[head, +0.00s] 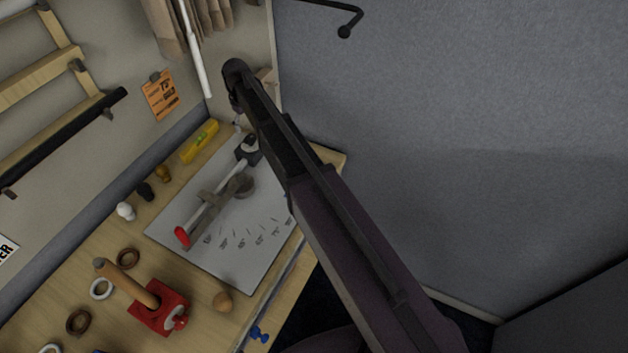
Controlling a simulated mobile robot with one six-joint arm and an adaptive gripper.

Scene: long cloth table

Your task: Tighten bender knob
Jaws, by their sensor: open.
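The bender lies on a pale grey plate (225,265) on the wooden table. It has a grey metal arm (208,212) ending in a red grip (182,236) at the lower left. A round dark part (243,186) sits near its middle. A small black part with a pale ring (248,148) stands at the plate's far end; I cannot tell whether it is the knob. My gripper (238,122) shows only in part, open, above that far end. My own arm hides the rest of it, and any contact is not visible.
A yellow level (199,141) and small knobs line the wall. A grey partition (450,140) stands to the right.

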